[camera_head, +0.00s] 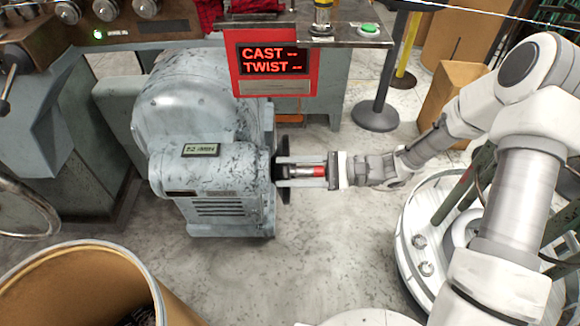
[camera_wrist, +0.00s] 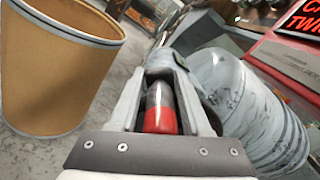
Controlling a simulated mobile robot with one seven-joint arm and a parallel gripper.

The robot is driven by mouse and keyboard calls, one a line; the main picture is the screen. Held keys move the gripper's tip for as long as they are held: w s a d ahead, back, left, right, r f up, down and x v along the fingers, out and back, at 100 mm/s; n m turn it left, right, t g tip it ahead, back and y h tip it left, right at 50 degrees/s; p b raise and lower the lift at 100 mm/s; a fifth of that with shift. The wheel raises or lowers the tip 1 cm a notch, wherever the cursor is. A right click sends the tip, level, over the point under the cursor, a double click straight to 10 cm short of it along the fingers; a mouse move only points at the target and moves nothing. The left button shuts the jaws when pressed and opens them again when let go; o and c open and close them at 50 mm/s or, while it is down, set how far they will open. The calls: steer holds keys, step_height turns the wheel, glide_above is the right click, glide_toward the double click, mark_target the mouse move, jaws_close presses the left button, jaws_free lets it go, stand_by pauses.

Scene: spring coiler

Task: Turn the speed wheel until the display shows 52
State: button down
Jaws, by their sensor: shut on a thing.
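The grey speckled machine housing (camera_head: 215,125) stands at the centre of the head view. On its top the small display (camera_head: 201,150) appears to read "52 /MIN", though the digits are small. The dark speed wheel (camera_head: 285,192) is seen edge-on at the housing's right end. My gripper (camera_head: 284,170) reaches it from the right, its fingers on either side of the wheel's handle. The handle, with a red part (camera_head: 318,171), lies between the fingers. In the wrist view the grey and red handle (camera_wrist: 160,118) sits between both fingers; their exact contact is partly hidden.
A red sign (camera_head: 272,62) reading CAST and TWIST hangs behind the machine. A tan drum (camera_head: 80,280) stands at the front left; it also shows in the wrist view (camera_wrist: 60,65). A barrier post base (camera_head: 375,116) stands behind.

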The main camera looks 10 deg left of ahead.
steer(key=shift+s+f, duration=0.15)
steer(key=shift+f, duration=0.1)
steer(key=c, duration=0.6)
jaws_free()
steer(key=shift+c, duration=0.2)
steer(key=shift+r, duration=0.1)
steer(key=p+v, duration=0.3)
steer(key=v, duration=1.4)
steer(key=shift+w+d, duration=0.2)
